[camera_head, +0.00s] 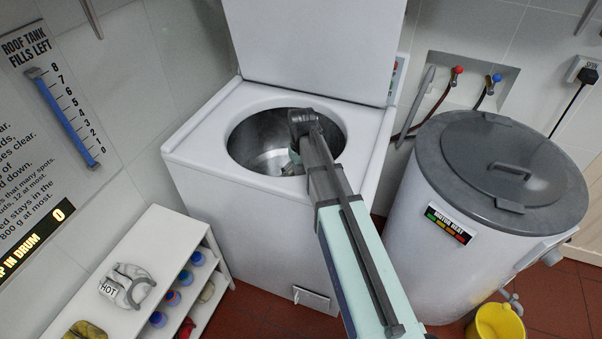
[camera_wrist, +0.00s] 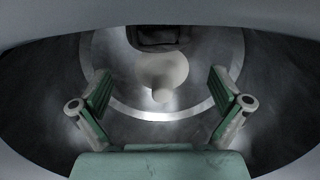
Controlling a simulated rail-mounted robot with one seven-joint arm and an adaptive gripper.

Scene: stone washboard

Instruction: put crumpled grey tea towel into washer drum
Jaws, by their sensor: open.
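The washer (camera_head: 245,235) is a white top-loader with its lid up. Its round metal drum (camera_head: 262,160) is open, and my arm reaches down into it. My gripper (camera_wrist: 160,90) is open inside the drum opening, with its two green fingers spread and nothing between them. Below them the wrist view shows the drum floor with a pale ring and a cream hub (camera_wrist: 163,73). A dark shape (camera_wrist: 158,38) lies at the top of that view, beyond the hub; I cannot tell whether it is the grey tea towel. I cannot make out the towel for certain in either view.
A grey-lidded white cylinder (camera_head: 440,215) stands to the right of the washer, with a yellow bucket (camera_head: 497,325) below it. A white shelf unit (camera_head: 165,255) at left holds a grey-and-white thing marked HOT (camera_head: 125,288) and several bottles. Red and blue taps are behind.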

